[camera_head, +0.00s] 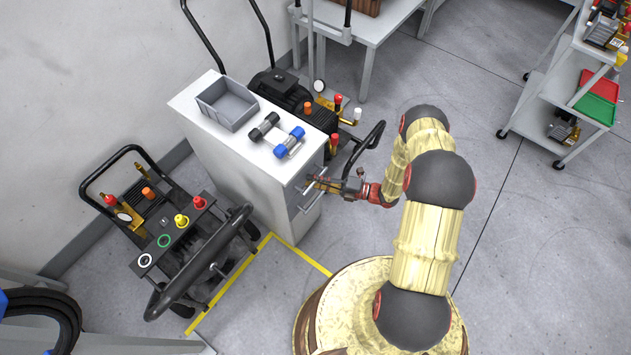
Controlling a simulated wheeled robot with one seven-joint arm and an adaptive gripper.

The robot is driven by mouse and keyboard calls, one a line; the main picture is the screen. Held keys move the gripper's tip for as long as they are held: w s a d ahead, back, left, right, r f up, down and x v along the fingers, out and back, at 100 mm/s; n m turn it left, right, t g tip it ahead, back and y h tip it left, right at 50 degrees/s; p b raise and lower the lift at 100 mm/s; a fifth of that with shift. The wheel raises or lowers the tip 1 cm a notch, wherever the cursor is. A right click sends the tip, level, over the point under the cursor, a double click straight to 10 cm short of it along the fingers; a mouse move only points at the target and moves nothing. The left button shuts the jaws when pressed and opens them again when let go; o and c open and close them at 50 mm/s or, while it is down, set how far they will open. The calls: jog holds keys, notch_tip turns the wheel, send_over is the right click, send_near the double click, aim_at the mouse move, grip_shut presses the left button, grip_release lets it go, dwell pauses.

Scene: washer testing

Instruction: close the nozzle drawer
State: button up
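The white cabinet (262,185) stands left of the middle. Its drawer front (311,192) is the narrow side facing right, with metal bar handles. I cannot tell how far any drawer stands out, and no drawer interior shows. My gripper (328,186) is at this front, level with the handles, reaching in from the right. Its fingers are small and overlap the handle area, so I cannot tell whether they touch a handle or whether they are open or shut.
On the cabinet top are a grey bin (228,103) and two dumbbell-like parts, one black (265,127) and one blue-ended (289,142). Pressure washers stand left (185,245) and behind (300,100) the cabinet. A cart (560,105) stands far right. Floor between is clear.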

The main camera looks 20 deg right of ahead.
jog(key=o, duration=0.4)
jog(key=shift+c, duration=0.2)
jog(key=shift+s, duration=0.1)
jog(key=v, duration=1.2)
